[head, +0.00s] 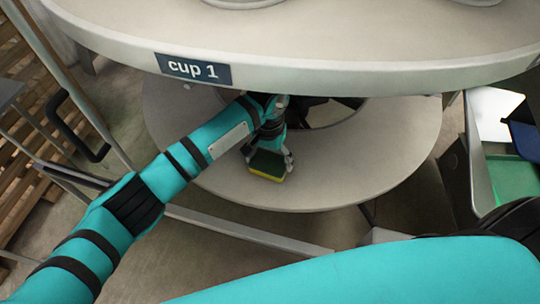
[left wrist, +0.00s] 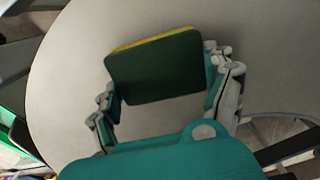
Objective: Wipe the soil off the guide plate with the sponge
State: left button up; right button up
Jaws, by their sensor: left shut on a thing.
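My left gripper (head: 270,158) is shut on the sponge (head: 267,166), which has a dark green face and a yellow layer. In the left wrist view the sponge (left wrist: 158,68) sits between the two fingers of the gripper (left wrist: 165,85), green face toward the camera. The guide plate (head: 330,185) is the pale round disc under the upper table. The sponge is over its front part; I cannot tell whether it touches. The plate also shows behind the sponge in the left wrist view (left wrist: 70,85). I make out no soil on the visible surface. My right gripper is not in view.
The upper round table (head: 330,50) with a "cup 1" label (head: 193,69) overhangs the plate and hides its back. A dark central opening (head: 335,112) lies behind my left gripper. A bin with green contents (head: 512,178) stands at right, and wooden pallets (head: 30,130) at left.

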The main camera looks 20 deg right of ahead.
aim_at(255, 157)
pick_arm(q)
jog(key=shift+f, duration=0.3)
jog(key=shift+w+a+r+p, duration=0.15)
jog(key=shift+w+a+p, duration=0.35)
jog(key=shift+a+p, duration=0.25)
jog(key=shift+w+a+p, duration=0.5)
jog(key=shift+w+a, duration=0.15)
jog(key=shift+a, duration=0.35)
jog(key=shift+s+f+p, duration=0.1)
jog(key=shift+f+p, duration=0.1)
jog(key=shift+p, duration=0.1)
jog(key=shift+s+d, duration=0.4)
jog(key=shift+d, duration=0.15)
jog(key=shift+c, duration=0.4)
jog(key=shift+s+d+p, duration=0.3)
jog(key=shift+s+d, duration=0.1)
jog(key=shift+d, duration=0.25)
jog(key=shift+s+d+p, duration=0.25)
jog(key=shift+s+d, duration=0.15)
jog(key=shift+d, duration=0.2)
jog(key=shift+r, duration=0.1)
